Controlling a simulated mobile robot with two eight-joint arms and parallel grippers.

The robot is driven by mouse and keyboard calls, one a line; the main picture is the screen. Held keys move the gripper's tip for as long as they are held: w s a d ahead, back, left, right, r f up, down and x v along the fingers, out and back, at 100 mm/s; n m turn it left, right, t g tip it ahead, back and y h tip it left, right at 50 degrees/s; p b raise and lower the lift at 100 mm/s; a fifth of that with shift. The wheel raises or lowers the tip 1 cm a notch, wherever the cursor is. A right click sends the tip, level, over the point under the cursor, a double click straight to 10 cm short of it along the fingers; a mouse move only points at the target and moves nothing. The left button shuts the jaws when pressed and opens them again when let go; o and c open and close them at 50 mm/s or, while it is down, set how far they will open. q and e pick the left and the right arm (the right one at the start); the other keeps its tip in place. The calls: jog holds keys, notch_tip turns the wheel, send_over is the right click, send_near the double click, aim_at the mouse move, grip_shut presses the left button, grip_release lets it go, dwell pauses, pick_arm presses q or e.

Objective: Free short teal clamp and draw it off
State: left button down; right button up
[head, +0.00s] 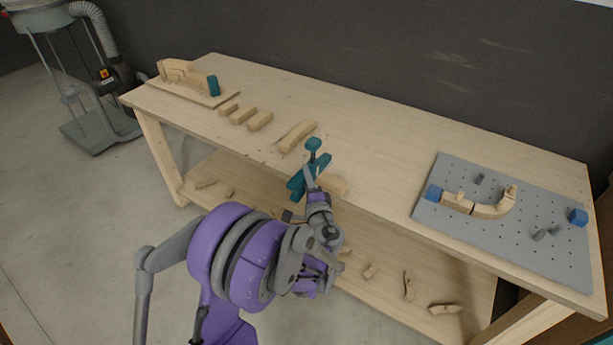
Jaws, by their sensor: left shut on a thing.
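A teal clamp (323,160) is at the front edge of the workbench, near its middle, with its round-topped handle pointing up. My left gripper (312,180) is shut on this clamp, and the gripper and wrist hide part of it. A pale wooden piece (334,184) lies just right of the clamp at the bench edge; I cannot tell whether the clamp touches it. My right gripper is not in view.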

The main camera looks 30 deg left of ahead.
aim_at(295, 192)
pick_arm(q)
jog(key=shift+s+f, duration=0.1)
jog(key=shift+s, duration=0.05)
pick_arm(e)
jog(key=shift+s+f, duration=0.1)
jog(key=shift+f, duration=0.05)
pick_arm(q)
jog(key=shift+s+a+f+b, duration=0.15)
jog(key=shift+s+b, duration=0.1)
jog(key=shift+s, duration=1.2)
jog(key=shift+s+a+r+b, duration=0.1)
jog(key=shift+s+a+b, duration=0.1)
jog(key=shift+s, duration=1.25)
jog(key=s, duration=0.8)
jog(key=shift+a+f+b, duration=0.15)
jog(key=shift+a+b, duration=0.1)
jog(key=shift+b, duration=0.2)
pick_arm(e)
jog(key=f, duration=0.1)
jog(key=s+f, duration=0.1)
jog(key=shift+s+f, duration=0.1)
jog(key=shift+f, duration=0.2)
pick_arm(q)
jog(key=shift+w, duration=0.1)
